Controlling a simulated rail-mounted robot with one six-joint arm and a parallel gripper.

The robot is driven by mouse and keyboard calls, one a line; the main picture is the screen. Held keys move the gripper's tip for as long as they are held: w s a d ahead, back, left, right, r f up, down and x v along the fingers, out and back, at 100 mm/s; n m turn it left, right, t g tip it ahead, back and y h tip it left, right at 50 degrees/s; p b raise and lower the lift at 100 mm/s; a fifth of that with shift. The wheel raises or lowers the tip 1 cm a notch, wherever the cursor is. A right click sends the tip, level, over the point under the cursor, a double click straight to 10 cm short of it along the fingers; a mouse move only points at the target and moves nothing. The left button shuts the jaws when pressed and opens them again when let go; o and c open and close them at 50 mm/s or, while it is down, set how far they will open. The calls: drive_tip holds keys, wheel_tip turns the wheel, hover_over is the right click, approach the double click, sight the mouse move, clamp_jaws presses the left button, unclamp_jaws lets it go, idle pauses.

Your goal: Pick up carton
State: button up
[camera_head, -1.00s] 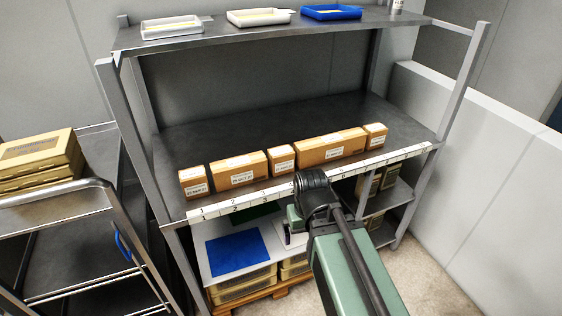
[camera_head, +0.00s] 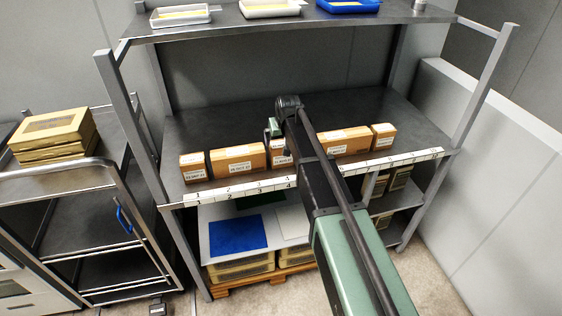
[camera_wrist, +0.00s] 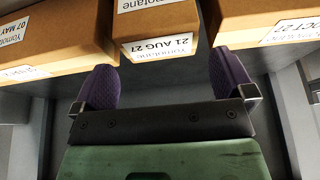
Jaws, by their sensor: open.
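Several brown cartons with white labels stand in a row along the front of the middle shelf. The small middle carton (camera_head: 281,152) is partly hidden by my arm in the head view. In the wrist view, this carton (camera_wrist: 158,22) has a label reading "21 AUG 27" and lies just ahead of and between my purple fingertips. My gripper (camera_wrist: 164,72) is open and empty, with a finger towards each side of it. A wider carton (camera_wrist: 55,35) is on its left and another wide carton (camera_wrist: 262,18) is on its right. In the head view my gripper (camera_head: 272,128) is mostly hidden.
A numbered strip (camera_head: 237,190) runs along the shelf's front edge (camera_head: 410,161). An upper shelf (camera_head: 400,20) with trays hangs above. The shelf behind the cartons is clear. A metal trolley (camera_head: 75,175) with stacked boxes (camera_head: 50,135) stands at the left.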

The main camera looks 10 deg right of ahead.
sight(281, 144)
drive_tip(key=shift+w+f, duration=0.1)
drive_tip(key=shift+f, duration=0.2)
drive_tip(key=b+x, duration=0.4)
drive_tip(key=x, duration=0.1)
drive_tip(key=shift+f+b, duration=0.2)
drive_tip(key=shift+b, duration=0.2)
drive_tip(key=shift+r, duration=0.25)
drive_tip(key=c, duration=0.7)
